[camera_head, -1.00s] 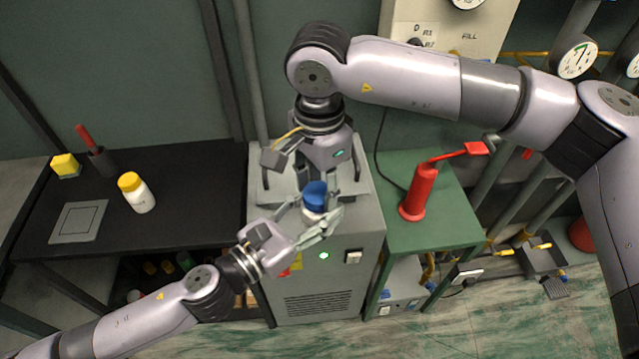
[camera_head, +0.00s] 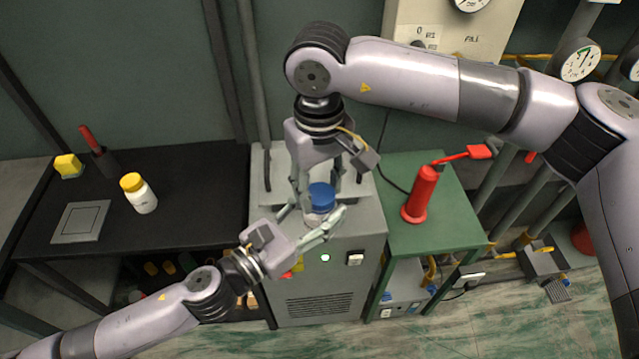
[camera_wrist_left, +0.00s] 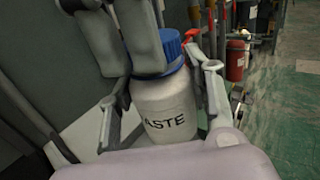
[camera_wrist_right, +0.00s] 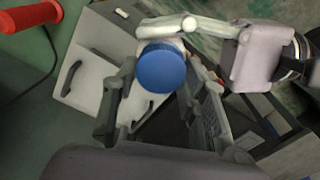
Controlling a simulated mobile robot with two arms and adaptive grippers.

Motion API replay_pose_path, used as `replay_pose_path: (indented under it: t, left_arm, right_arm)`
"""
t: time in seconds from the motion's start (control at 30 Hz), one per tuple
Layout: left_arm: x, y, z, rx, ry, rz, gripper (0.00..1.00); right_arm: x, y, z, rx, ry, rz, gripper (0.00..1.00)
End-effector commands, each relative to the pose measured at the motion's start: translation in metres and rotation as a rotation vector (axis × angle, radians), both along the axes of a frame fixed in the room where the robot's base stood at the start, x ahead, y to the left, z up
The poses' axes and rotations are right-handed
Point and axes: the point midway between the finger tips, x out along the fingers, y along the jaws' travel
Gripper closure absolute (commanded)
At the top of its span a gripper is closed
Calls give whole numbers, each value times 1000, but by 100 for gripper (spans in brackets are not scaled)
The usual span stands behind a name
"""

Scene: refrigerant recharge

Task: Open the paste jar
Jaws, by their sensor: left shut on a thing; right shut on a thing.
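The paste jar has a white body (camera_wrist_left: 168,105) lettered "ASTE" in the left wrist view and a blue lid (camera_head: 321,195). It is in front of the grey cabinet's top in the head view. My left gripper (camera_head: 315,216) is shut on the jar body, one finger on each side. My right gripper (camera_head: 321,186) comes down from above and is shut on the blue lid, which also shows between its fingers in the right wrist view (camera_wrist_right: 161,68). The lid sits on the jar's mouth; whether it is loosened I cannot tell. My right fingers hide part of it.
The grey cabinet (camera_head: 335,285) stands below the jar. On the black table (camera_head: 185,170) at left are a yellow-capped white bottle (camera_head: 140,195), a yellow block (camera_head: 68,166) and a flat grey plate (camera_head: 80,222). A red pump (camera_head: 421,195) stands on the green table (camera_head: 440,235) at right.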

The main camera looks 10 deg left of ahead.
Motion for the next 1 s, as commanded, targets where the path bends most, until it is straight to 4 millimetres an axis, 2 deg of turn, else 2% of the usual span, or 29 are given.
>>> replay_pose_path:
  t: [0.53, 1.0]
  left_arm:
    - [-3, -3, 1, -3, -1, -10, 100]
    - [-2, -2, 0, 0, 1, -6, 100]
  right_arm:
    - [3, 0, 3, 4, -7, -4, 94]
    - [2, 1, 19, 5, -8, -3, 94]
